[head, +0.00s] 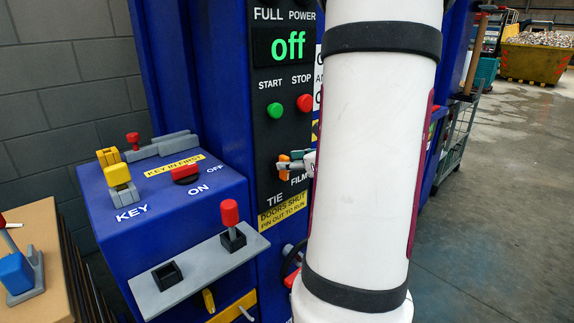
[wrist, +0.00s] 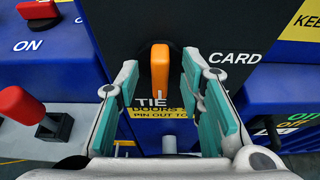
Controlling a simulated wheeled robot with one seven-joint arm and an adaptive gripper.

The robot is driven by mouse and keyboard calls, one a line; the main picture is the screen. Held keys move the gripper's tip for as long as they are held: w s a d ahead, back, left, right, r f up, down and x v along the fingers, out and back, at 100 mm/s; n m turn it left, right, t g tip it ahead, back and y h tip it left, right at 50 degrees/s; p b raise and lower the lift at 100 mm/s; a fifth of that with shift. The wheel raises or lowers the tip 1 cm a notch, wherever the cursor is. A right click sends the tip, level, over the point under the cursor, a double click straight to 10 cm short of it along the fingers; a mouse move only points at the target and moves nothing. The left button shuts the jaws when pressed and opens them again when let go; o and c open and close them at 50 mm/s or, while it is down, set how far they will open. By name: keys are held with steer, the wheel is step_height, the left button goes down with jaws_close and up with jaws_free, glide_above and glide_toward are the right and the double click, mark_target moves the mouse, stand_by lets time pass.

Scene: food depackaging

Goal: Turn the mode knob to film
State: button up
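The orange mode knob (wrist: 160,70) is on the black panel, upright in the wrist view. The TIE label shows just below it and the CARD label to its right. The FILM label is not readable in the wrist view; in the head view it shows under the knob (head: 284,168), right of and above TIE. My gripper (wrist: 162,78) is open, with teal-padded fingers on either side of the knob and a visible gap to each. In the head view my gripper (head: 296,160) is small and partly hidden by my arm.
Above the knob are a green START button (head: 274,110), a red STOP button (head: 304,103) and a display (head: 285,44) reading "off". A blue key box (head: 160,205) with a red knob (head: 186,174) and a grey shelf with a red-handled lever (head: 230,215) stand to the left.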

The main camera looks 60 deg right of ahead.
steer(key=shift+x, duration=0.95)
jaws_close()
